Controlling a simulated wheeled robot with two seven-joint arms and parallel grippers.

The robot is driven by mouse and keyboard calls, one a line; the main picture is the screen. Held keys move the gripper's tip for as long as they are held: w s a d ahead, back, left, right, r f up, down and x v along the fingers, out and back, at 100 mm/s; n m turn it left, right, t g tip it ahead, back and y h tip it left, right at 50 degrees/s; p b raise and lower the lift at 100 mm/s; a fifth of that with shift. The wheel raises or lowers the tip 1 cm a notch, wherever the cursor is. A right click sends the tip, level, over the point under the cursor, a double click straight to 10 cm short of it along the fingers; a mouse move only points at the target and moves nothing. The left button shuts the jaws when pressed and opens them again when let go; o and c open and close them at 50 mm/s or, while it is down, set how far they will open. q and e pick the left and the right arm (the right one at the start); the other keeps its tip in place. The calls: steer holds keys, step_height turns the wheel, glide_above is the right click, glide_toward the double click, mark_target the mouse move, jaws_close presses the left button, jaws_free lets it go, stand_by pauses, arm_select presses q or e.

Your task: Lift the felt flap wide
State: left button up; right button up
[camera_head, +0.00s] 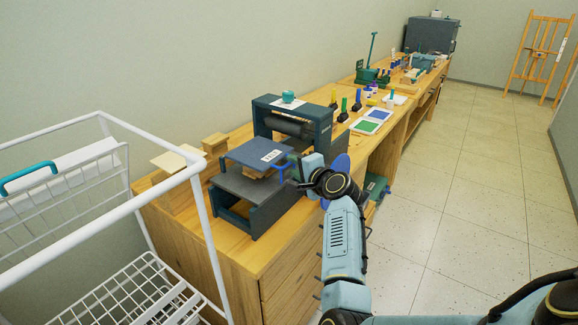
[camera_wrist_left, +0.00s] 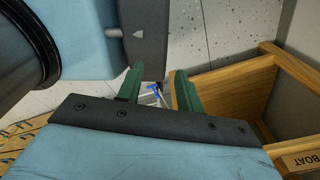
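The felt flap (camera_head: 245,151), a flat blue-grey sheet with a white label, sits on the press in the head view. It is raised above the grey press bed (camera_head: 238,187), with a gap beneath it. A bright blue handle-like piece (camera_head: 279,171) shows at its right edge. My right gripper (camera_head: 291,168) is at that edge beside the blue piece; its fingers are small and partly hidden, so I cannot tell its grip. My left gripper (camera_wrist_left: 158,92) shows two green fingers apart with nothing held between them; it is outside the head view.
The press roller (camera_head: 287,125) stands behind the flap. A white wire cart (camera_head: 205,235) is at the left. Ink trays (camera_head: 371,121) and bottles stand farther along the wooden bench. The tiled floor (camera_head: 470,185) at right is clear. A wooden open box (camera_wrist_left: 235,88) shows in the left wrist view.

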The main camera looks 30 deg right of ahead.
mark_target(289, 164)
steer(key=shift+b+x, duration=0.3)
steer(key=shift+x, duration=1.5)
jaws_close()
steer(key=shift+f, duration=0.1)
